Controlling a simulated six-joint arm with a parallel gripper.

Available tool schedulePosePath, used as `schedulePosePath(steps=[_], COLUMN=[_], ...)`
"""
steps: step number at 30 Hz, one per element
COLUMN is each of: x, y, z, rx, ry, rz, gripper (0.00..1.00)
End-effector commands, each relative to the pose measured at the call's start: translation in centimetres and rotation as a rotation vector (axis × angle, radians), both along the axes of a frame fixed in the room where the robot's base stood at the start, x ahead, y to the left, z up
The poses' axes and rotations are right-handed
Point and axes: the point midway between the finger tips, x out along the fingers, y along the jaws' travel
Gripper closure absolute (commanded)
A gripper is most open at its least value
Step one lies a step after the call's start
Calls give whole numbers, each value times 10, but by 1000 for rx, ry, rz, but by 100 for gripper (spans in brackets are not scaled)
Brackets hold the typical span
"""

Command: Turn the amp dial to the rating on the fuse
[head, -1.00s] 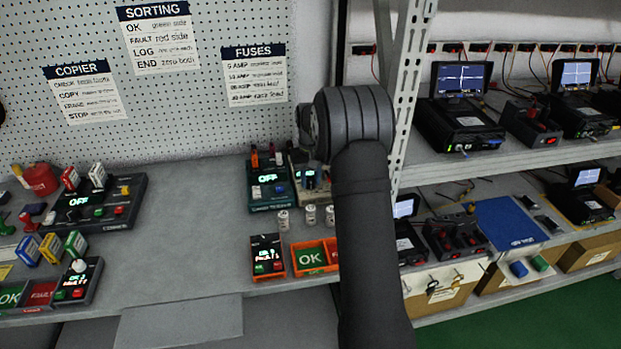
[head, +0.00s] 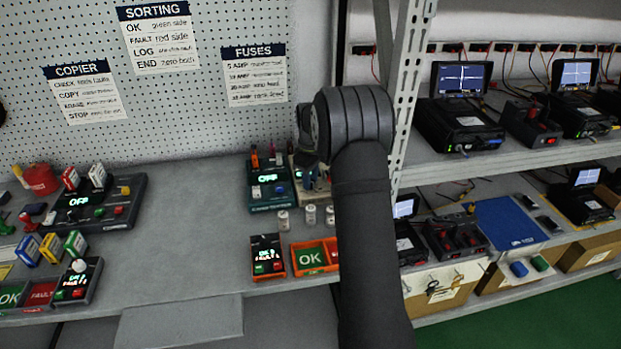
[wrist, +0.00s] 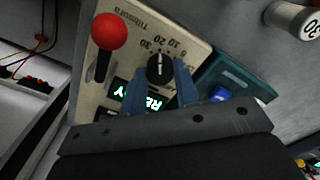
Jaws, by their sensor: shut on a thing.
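The black amp dial (wrist: 160,67) sits on a cream tester (wrist: 130,45) in the wrist view. Numbers including 30, 20 and 10 are printed around it, and its white mark points up, roughly between 30 and 20. My gripper (wrist: 160,80) has its two blue fingers shut on the dial from either side. A white cylinder (wrist: 290,17), apparently a fuse, shows a partly cut-off marking like 30 at the top right. In the head view my arm hides most of the cream tester (head: 297,163); several white cylinders (head: 310,214) stand in front.
A red-ball lever (wrist: 108,32) stands beside the dial, and a lit display reads READY (wrist: 150,103). A teal device (wrist: 225,85) sits close by. The FUSES sign (head: 254,75) hangs on the pegboard. A metal shelf post (head: 408,90) stands close behind my arm.

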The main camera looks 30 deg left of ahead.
Motion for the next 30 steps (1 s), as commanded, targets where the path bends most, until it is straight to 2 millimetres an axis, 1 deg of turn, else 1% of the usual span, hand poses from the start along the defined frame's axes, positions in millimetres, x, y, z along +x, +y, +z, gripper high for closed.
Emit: schedulePosePath(steps=[14, 15, 17, 18, 26, 30], x=[0, 0, 0, 0, 0, 1], y=[0, 0, 0, 0, 0, 0], z=[1, 1, 0, 0, 1, 10], rx=[1, 1, 1, 1, 0, 2], ry=[-1, -1, -1, -1, 0, -2], rz=[13, 13, 13, 13, 12, 12], gripper=[95, 66, 54, 50, 50, 50])
